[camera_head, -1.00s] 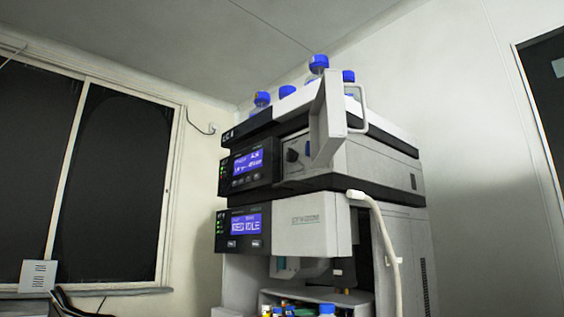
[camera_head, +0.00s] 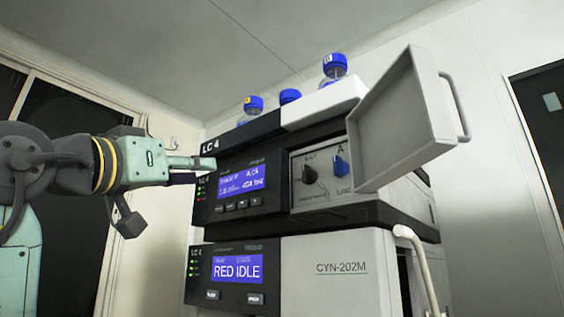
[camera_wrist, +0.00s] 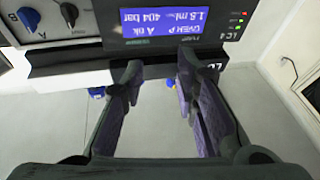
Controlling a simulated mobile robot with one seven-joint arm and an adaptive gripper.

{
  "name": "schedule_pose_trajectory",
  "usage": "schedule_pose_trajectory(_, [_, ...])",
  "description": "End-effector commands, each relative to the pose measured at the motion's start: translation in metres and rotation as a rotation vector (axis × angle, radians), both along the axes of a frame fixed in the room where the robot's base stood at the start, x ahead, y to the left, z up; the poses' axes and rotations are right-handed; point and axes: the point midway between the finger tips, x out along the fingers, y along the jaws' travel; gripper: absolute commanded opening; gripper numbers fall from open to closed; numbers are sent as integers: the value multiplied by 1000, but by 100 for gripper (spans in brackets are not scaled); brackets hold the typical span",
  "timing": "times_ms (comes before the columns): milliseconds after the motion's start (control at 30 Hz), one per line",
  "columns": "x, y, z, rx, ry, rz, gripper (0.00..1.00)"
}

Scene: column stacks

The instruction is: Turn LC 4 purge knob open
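The LC 4 unit (camera_head: 242,170) stands in the head view, its panel door (camera_head: 400,130) swung open to the right. Behind the door opening sit a black knob (camera_head: 309,174) and a blue knob (camera_head: 341,165); the labels are too small to tell which is the purge knob. The wrist view is upside down and shows the blue knob (camera_wrist: 30,18) and black knob (camera_wrist: 68,12) at its top left. My gripper (camera_head: 194,170) is left of the knobs, by the left end of the unit. In the wrist view its fingers (camera_wrist: 157,78) are apart and empty.
Blue-capped bottles (camera_head: 335,67) stand on top of the stack. A lower module (camera_head: 238,270) reads RED IDLE. A white hose (camera_head: 415,260) hangs at the right. The open door projects forward, right of the knobs.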

Motion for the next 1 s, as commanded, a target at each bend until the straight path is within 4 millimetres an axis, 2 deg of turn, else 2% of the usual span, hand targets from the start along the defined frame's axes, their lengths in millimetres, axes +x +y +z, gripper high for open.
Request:
schedule_pose_trajectory(33, [-9, -27, 10, 48, 58, -52, 28])
schedule_pose_trajectory(133, [-23, -65, 13, 124, 159, -132, 28])
schedule_pose_trajectory(233, [-34, -88, 12, 176, 222, -180, 28])
schedule_pose_trajectory(367, [-38, -102, 11, 204, 259, -205, 28])
schedule_pose_trajectory(467, [-31, -108, 11, 208, 264, -209, 28])
schedule_pose_trajectory(800, [20, -145, 12, 207, 261, -208, 28])
schedule_pose_trajectory(1000, [40, -160, 12, 207, 259, -207, 28])
